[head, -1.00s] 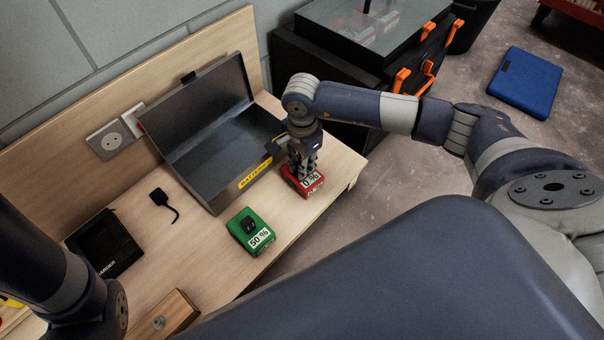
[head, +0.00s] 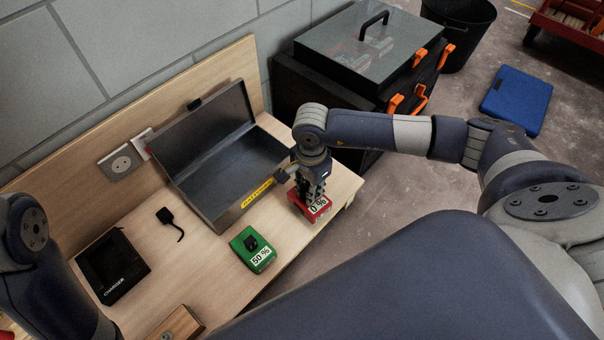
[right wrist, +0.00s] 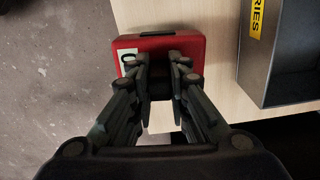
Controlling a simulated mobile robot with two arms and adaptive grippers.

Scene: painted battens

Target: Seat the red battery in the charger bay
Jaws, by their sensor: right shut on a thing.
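The red battery (head: 320,207), labelled 0 %, is at the right end of the wooden bench, beside the open metal box. My right gripper (head: 314,190) points down over it and is shut on its top; the right wrist view shows the fingers (right wrist: 161,62) on the red battery (right wrist: 191,45). Whether its underside touches the bench is unclear. The black charger (head: 113,265) lies at the bench's left end, its bay appearing empty. My left arm stands left of it; its gripper is out of view.
A green battery (head: 253,249), labelled 50 %, lies between the red battery and the charger. The open metal box (head: 236,212) with raised lid stands behind. A black plug with cable (head: 170,221) and a wooden block (head: 178,325) are near the charger.

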